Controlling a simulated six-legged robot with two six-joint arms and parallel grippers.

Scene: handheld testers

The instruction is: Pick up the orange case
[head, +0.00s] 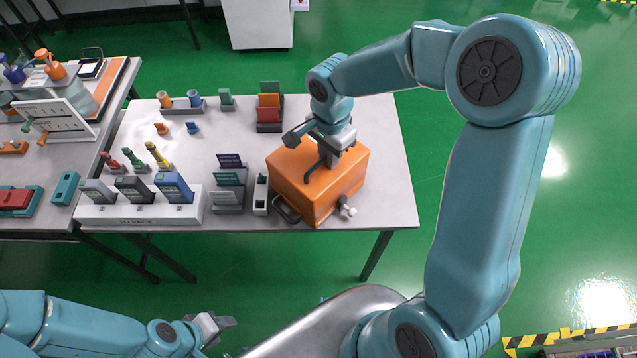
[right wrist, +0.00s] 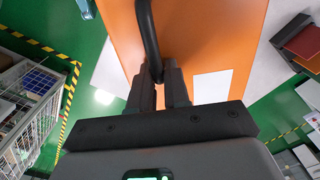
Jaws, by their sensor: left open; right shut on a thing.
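The orange case (head: 318,183) sits at the right end of the white table, a black handle at its lower left side and a small white fitting at its lower right. My right gripper (head: 325,160) is above the case top, shut on its dark top handle. In the right wrist view, the fingers of my right gripper (right wrist: 160,90) close around the black handle (right wrist: 150,40), with the orange case (right wrist: 200,38) behind it. I cannot tell whether the case touches the table. My left gripper (head: 218,326) is open and empty at the bottom, away from the table.
Left of the case stand a narrow white block (head: 261,195), a rack of cards (head: 229,180) and a white stand (head: 140,213) with several handheld testers. Small holders (head: 182,106) line the back. A second table (head: 50,225) adjoins at left. The table's right end is clear.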

